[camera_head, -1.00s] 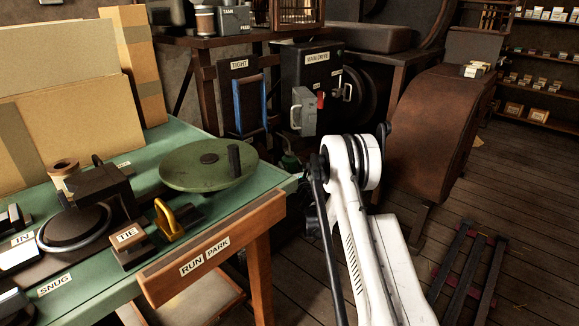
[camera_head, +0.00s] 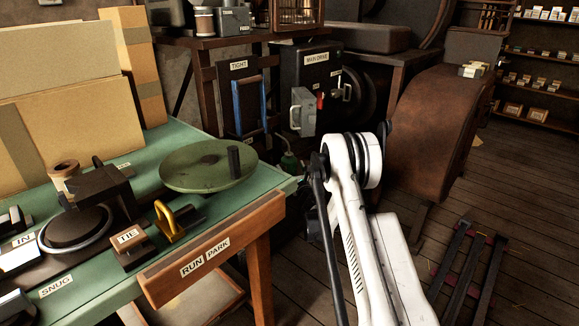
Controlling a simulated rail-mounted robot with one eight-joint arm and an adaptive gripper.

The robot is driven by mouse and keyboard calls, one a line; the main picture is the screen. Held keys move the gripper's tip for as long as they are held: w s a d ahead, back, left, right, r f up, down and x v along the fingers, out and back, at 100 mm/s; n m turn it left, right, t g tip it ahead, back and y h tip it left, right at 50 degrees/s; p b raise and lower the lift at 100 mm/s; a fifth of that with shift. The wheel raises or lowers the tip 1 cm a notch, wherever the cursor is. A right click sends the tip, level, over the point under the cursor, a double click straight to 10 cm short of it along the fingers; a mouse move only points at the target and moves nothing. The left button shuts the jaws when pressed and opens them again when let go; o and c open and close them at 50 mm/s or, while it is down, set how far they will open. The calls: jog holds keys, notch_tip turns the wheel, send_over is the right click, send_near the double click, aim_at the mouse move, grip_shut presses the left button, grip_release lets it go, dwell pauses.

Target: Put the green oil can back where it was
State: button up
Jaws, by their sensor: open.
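A small green shape (camera_head: 290,164), which looks like the green oil can, shows just beyond the far right corner of the green-topped bench (camera_head: 262,183). It is small and dark, partly hidden by my white arm and the bench edge. I cannot tell what it rests on or whether it is held. My white arm stands in front of it at centre right. My gripper cannot be made out; the arm's far end is hidden behind its own links.
Cardboard boxes (camera_head: 70,130) stand at the left. The MAIN DRIVE cabinet (camera_head: 312,75) stands behind. A dark red rack (camera_head: 470,265) lies on the floor.

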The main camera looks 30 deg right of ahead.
jog(key=s+a+f+p, duration=0.1)
jog(key=s+p, duration=0.1)
jog(key=s, duration=0.8)
jog(key=shift+s+p, duration=0.2)
jog(key=shift+p, duration=0.15)
jog(key=shift+f, duration=0.1)
